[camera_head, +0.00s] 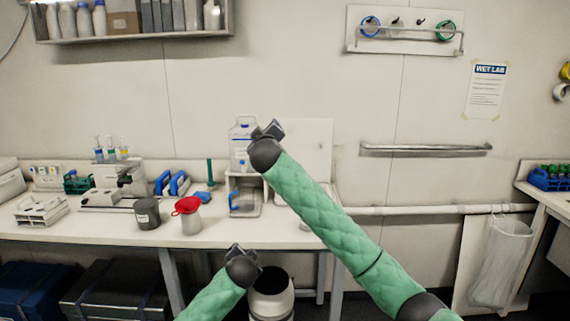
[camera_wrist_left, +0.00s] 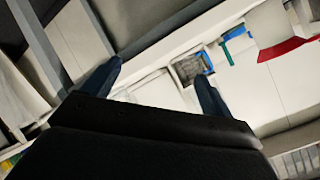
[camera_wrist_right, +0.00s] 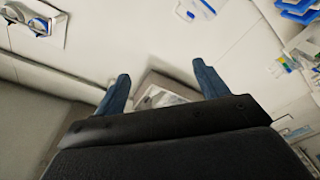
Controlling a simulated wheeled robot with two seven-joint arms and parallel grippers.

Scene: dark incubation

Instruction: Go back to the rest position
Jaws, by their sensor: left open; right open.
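My left gripper (camera_head: 236,252) is low in front of the bench's front edge in the head view. In the left wrist view its two fingers (camera_wrist_left: 158,82) are spread apart with nothing between them. My right gripper (camera_head: 268,130) is raised in front of the wall, overlapping the clear bottle with a blue cap (camera_head: 240,140) in the picture. In the right wrist view its fingers (camera_wrist_right: 163,88) are spread and empty. Both arms have green padded sleeves.
A white bin (camera_head: 271,295) stands below the bench. A wall shelf (camera_head: 140,36) is above. A side bench (camera_head: 556,200) stands at the right.

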